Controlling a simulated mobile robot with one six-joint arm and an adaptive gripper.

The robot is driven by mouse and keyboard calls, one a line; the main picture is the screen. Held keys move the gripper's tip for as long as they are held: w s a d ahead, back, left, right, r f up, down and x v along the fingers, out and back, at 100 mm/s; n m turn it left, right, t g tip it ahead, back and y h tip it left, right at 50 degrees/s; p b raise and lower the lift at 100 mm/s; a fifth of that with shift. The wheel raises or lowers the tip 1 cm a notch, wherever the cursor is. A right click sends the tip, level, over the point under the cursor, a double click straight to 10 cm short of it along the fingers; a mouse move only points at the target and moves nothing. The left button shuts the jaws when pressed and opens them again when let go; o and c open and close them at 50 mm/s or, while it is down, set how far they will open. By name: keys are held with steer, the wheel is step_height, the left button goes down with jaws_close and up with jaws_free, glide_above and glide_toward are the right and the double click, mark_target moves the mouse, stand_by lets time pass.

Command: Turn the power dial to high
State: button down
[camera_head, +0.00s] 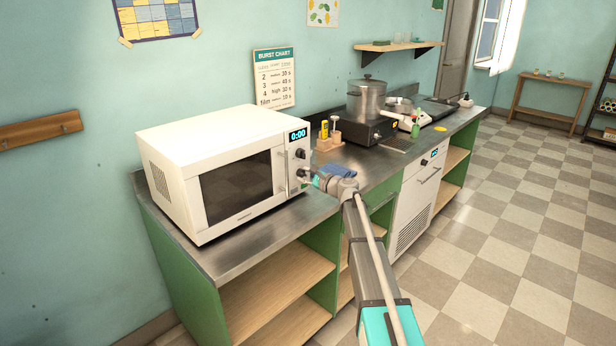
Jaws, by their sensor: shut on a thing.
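A white microwave (165,160) stands on the steel counter at left, its door closed and its display (298,135) reading 0:00. Its control panel is on the right of the front face. An upper dial (300,153) shows below the display. My gripper (306,175) is at the panel just below that dial, shut on a lower dial, which the gripper mostly hides. The dial markings are too small to read, so its setting cannot be told.
A burst chart (275,78) hangs on the wall behind the microwave. The tiled floor at right is clear.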

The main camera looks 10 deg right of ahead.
steer(key=shift+w+m, duration=0.2)
steer(key=shift+m, duration=1)
steer(key=shift+c, duration=1.6)
jaws_free()
steer(key=shift+s, duration=0.1)
steer(key=shift+s, duration=0.15)
